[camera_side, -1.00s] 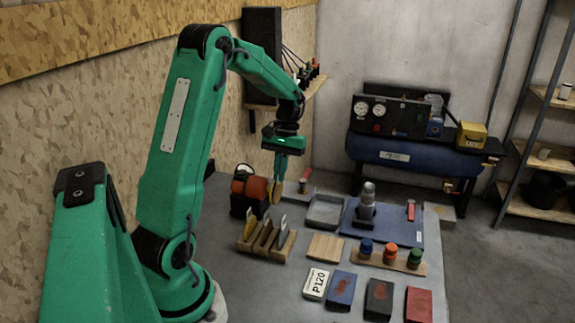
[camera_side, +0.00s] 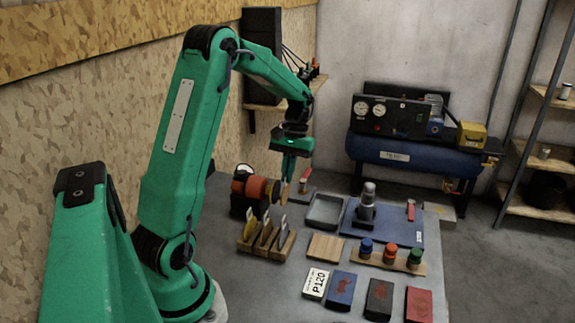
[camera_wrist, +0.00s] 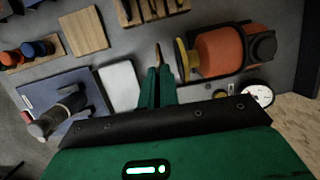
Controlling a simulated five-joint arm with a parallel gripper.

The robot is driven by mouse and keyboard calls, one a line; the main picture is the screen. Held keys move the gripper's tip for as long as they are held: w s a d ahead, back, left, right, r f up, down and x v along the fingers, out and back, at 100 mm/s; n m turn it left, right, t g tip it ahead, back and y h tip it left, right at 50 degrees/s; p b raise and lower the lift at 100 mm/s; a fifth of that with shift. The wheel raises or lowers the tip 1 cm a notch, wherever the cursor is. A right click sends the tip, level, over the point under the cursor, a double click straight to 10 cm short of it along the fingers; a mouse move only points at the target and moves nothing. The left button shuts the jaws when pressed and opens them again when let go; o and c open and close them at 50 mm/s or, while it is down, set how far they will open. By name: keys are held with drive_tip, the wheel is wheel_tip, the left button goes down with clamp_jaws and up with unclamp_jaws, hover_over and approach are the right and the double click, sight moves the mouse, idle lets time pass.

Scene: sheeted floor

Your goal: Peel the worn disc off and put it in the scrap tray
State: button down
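My gripper (camera_side: 285,178) is shut on the worn disc (camera_side: 283,195), a thin brown disc held on edge below the fingertips. In the wrist view the disc (camera_wrist: 157,54) shows as a narrow brown edge between the fingers (camera_wrist: 156,74). The orange and black sander (camera_side: 254,188) stands just left of the disc, its yellowish pad (camera_wrist: 182,60) facing it across a small gap. The scrap tray, seemingly the shallow grey tray (camera_side: 313,222), lies to the right of my gripper and looks empty. It also shows in the wrist view (camera_wrist: 119,86).
A wooden rack (camera_side: 266,247) with upright discs stands in front of the sander. A wooden square (camera_side: 326,246) lies before the tray. A blue mat (camera_side: 393,232) with a grey-topped tool (camera_side: 366,206) is right of the tray. A red-handled tool (camera_side: 305,180) lies behind.

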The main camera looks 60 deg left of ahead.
drive_tip(key=shift+w+d, duration=0.9)
idle(0.7)
drive_tip(key=shift+w+d, duration=1.2)
drive_tip(key=shift+w, duration=0.05)
drive_tip(key=shift+w+d+r, duration=0.1)
drive_tip(key=w+d+r+m+y, duration=0.1)
drive_tip(key=w+d+r+m, duration=0.25)
drive_tip(key=d+r, duration=0.6)
drive_tip(key=w+d+r+m+y, duration=0.15)
drive_tip(key=w+d+r, duration=0.25)
drive_tip(key=d+r, duration=0.5)
drive_tip(key=s+a+f+m, duration=0.1)
drive_tip(key=s+f+m, duration=0.2)
drive_tip(key=s+f, duration=0.3)
wheel_tip(320, 180, down, 6)
drive_tip(key=shift+a+r+m+h, duration=0.2)
drive_tip(key=shift+m+h, duration=0.15)
drive_tip(key=shift+m, duration=0.05)
drive_tip(key=shift+a, duration=0.1)
idle(0.5)
